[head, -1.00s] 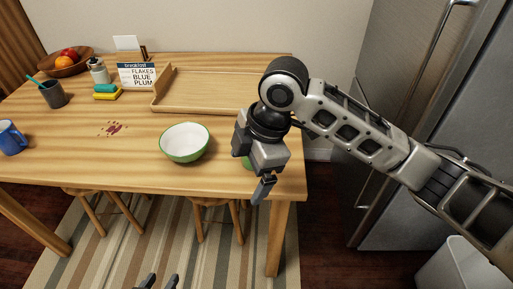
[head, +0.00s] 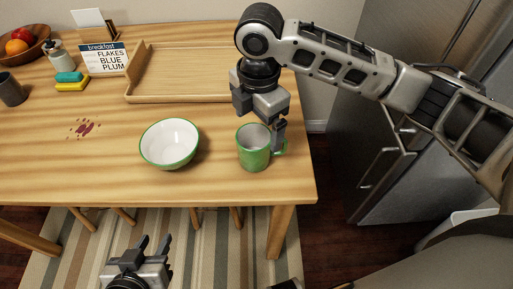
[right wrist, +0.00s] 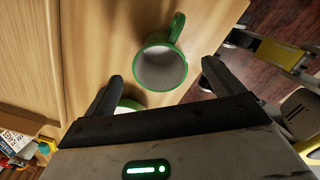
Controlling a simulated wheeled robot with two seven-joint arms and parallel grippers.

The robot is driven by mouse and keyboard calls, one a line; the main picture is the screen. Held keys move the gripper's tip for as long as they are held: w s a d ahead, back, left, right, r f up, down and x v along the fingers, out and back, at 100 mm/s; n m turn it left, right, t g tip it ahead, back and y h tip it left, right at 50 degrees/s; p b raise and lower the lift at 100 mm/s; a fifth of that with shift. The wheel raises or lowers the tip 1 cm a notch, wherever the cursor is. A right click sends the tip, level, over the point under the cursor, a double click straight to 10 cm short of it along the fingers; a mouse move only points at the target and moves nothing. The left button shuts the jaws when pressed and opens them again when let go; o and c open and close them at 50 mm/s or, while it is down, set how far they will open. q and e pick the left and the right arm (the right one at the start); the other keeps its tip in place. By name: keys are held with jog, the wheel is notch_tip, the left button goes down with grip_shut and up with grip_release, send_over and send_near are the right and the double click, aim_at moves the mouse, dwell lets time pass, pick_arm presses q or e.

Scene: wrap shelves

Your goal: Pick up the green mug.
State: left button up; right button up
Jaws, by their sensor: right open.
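The green mug (head: 253,152) stands upright near the table's front right corner, its handle to the right. In the right wrist view the mug (right wrist: 160,70) shows its pale inside, green rim and handle, ahead of the fingers. My right gripper (head: 262,126) is open and empty, just above and behind the mug; one finger overlaps the handle side in the head view, and I cannot tell if it touches. The right wrist view shows its two fingers (right wrist: 162,72) spread apart. My left gripper (head: 152,244) is open and empty, low in front of the table.
A white and green bowl (head: 169,145) stands left of the mug. A wooden tray (head: 180,85) lies behind them. A breakfast sign (head: 104,59), sponges (head: 71,82), a dark cup (head: 11,90) and a fruit bowl (head: 30,48) are further left. A fridge (head: 400,150) stands right.

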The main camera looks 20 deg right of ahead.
aim_at(255, 144)
jog(key=f, duration=0.7)
jog(key=shift+w+a+f, duration=0.15)
jog(key=shift+a+f, duration=0.05)
jog(key=shift+f, duration=0.15)
jog(key=shift+r, duration=0.1)
jog(key=c, duration=1.2)
jog(key=shift+c, duration=0.2)
